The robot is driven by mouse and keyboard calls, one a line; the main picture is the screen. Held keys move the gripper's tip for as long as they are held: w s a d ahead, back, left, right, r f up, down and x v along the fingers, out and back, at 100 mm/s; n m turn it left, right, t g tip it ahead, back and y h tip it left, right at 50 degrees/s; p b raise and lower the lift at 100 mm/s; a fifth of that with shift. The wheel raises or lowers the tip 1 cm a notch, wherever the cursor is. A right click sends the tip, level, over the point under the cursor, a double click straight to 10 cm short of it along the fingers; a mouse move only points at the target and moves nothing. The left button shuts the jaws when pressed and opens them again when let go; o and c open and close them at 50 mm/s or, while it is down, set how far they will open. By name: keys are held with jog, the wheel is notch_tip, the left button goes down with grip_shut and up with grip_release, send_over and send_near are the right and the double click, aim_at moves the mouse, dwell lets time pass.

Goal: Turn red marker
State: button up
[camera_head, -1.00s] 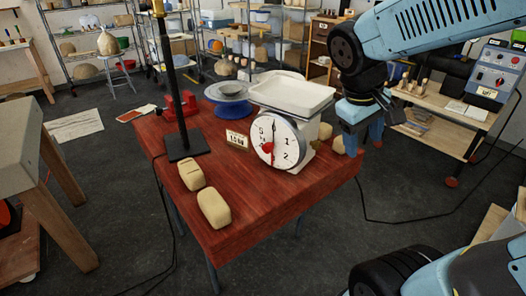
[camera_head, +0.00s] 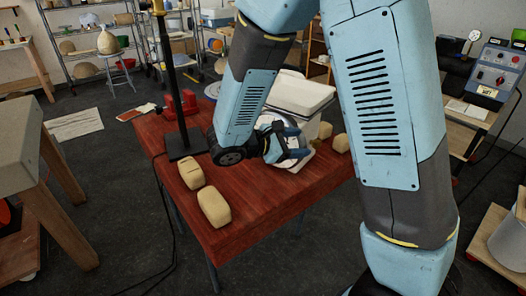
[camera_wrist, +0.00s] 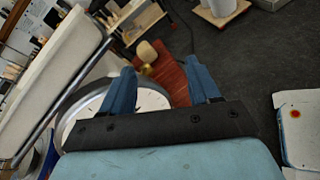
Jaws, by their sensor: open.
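The white scale (camera_head: 326,112) stands on the red table, with its cream weighing tray (camera_head: 300,93) on top. My gripper (camera_head: 296,142) is at the front of its round dial, and my arm covers much of the scale in the head view. In the wrist view my gripper (camera_wrist: 161,82) has its two blue fingers wide apart with nothing between them. The dial face (camera_wrist: 150,99) shows behind and beside the left finger. The red marker is hidden in both views. I cannot tell whether a finger touches the dial.
On the red table (camera_head: 255,208) lie two clay blocks (camera_head: 214,207) at the front left and more clay right of the scale (camera_head: 341,143). A dark lamp stand (camera_head: 186,144) rises near my wrist. The front right of the tabletop is clear.

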jog(key=w+a+f+n+t+y, duration=0.2)
jog(key=a+f+n+t, duration=0.6)
jog(key=a, duration=0.5)
jog(key=x, duration=0.7)
jog(key=shift+w+d, duration=0.25)
jog(key=shift+f, duration=0.1)
jog(key=shift+c, duration=0.2)
grip_shut()
jog(key=shift+a+n, duration=0.2)
jog(key=shift+n, duration=0.1)
